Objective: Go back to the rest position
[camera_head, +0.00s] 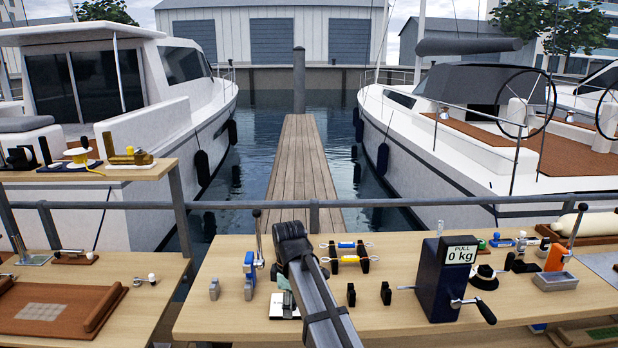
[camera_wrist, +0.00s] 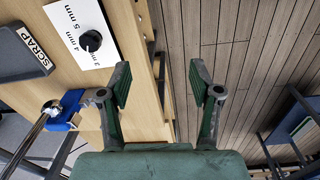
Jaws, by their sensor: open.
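My gripper (camera_wrist: 164,88) is open and empty in the wrist view, its two dark green fingers well apart. The bench edge and deck planks show beyond and between the fingers, and nothing is between the pads. In the head view my arm rises from the bottom centre over the front bench (camera_head: 400,262). My gripper is mostly hidden behind the arm there.
Near the left finger are a white millimetre plate (camera_wrist: 82,30) with a black knob, a dark SCRAP bin (camera_wrist: 22,50) and a blue fitting (camera_wrist: 68,110) with a metal rod. A blue pull gauge (camera_head: 444,278) reading 0 kg stands right of my arm. A railing (camera_head: 400,202) runs behind.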

